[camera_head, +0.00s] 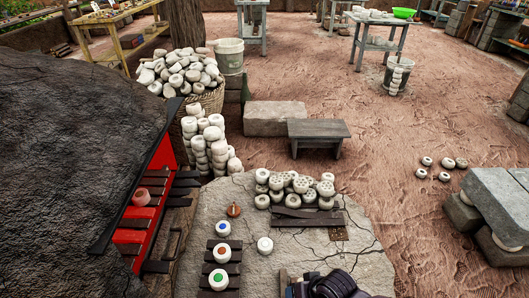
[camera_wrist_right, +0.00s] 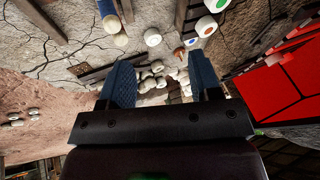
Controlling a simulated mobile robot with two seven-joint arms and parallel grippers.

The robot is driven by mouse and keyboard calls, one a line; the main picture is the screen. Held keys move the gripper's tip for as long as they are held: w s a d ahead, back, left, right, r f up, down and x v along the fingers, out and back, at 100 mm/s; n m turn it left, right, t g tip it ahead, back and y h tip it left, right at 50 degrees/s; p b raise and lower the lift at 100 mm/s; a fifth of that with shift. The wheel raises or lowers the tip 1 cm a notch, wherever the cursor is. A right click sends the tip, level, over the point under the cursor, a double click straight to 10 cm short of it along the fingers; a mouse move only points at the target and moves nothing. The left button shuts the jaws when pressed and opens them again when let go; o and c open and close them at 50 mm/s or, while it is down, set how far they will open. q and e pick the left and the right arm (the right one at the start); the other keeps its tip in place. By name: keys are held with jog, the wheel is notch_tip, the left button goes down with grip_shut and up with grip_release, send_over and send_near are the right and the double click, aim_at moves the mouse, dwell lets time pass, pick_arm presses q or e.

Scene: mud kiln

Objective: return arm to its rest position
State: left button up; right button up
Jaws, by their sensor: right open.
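My right arm enters at the bottom of the head view, where only a dark part of it shows; its fingertips cannot be made out there. In the right wrist view my right gripper (camera_wrist_right: 160,62) has its two blue fingers wide apart. No held object shows between them; a heap of pale pots (camera_wrist_right: 152,80) shows beyond. My left gripper is not in view.
A cracked stone slab (camera_head: 335,258) carries heaped pale pots (camera_head: 297,185), a plain white pot (camera_head: 265,245) and pots with blue (camera_head: 223,228), orange (camera_head: 222,252) and green (camera_head: 218,280) centres. The red-lined kiln (camera_head: 60,150) stands left, with a reddish pot (camera_head: 141,197) in its opening.

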pick_arm(q)
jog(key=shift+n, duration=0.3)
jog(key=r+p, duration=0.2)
jog(key=p, duration=0.1)
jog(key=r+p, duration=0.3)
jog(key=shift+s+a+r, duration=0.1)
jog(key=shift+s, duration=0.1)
pick_arm(e)
jog(key=s+d+r+t+h, duration=0.2)
jog(key=s+d+r+t, duration=0.1)
jog(key=s+d+r, duration=0.4)
jog(key=s+d+r+t+h, duration=0.2)
jog(key=s+d+r+t, duration=0.2)
jog(key=s+d+r, duration=0.3)
jog(key=s+d, duration=0.3)
jog(key=s, duration=0.1)
jog(key=shift+s+d, duration=0.15)
jog(key=shift+s, duration=0.25)
